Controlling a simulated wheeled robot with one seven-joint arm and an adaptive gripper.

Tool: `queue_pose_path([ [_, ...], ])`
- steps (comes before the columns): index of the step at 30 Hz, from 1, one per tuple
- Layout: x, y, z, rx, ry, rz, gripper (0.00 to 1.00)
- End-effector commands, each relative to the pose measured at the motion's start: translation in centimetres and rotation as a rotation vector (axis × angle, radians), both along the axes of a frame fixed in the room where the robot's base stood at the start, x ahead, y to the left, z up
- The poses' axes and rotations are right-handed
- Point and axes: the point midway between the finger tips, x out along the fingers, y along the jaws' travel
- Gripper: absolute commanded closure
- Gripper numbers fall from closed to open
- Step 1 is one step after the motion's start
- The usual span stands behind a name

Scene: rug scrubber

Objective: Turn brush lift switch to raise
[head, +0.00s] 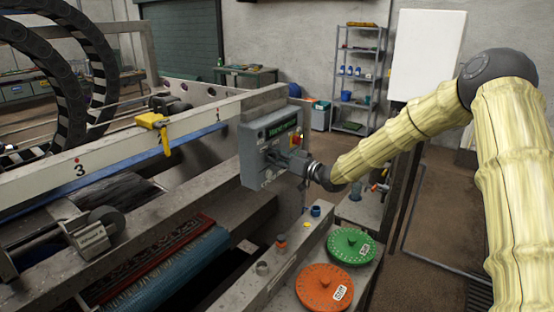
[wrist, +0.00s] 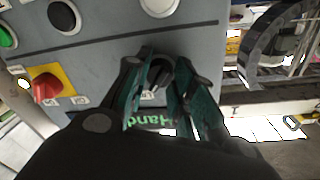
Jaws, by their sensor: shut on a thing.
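A grey control box (head: 254,150) is mounted at the end of the machine's beam, with a green-lettered display (head: 280,129) near its top. My gripper (head: 283,156) is at the front of this box, on its lower half. In the wrist view the panel (wrist: 105,45) appears upside down. There my gripper (wrist: 163,85) has its two teal fingers on either side of a black rotary switch (wrist: 159,72) and is shut on it. The fingers partly hide the switch. Its label and exact pointer position cannot be read.
The wrist view also shows a red knob on a yellow plate (wrist: 45,87), a black button (wrist: 64,16), a green button (wrist: 6,38) and a white button (wrist: 158,5).

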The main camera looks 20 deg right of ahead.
Motion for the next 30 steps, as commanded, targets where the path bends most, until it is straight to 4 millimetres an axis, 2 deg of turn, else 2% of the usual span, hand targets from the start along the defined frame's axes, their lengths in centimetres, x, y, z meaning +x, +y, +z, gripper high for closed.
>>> queue_pose_path([
  [8,0.02,-0.05,-0.59,-0.118,-0.095,-0.001,0.99],
  [30,0.02,-0.11,-0.83,-0.654,-0.512,-0.001,0.99],
])
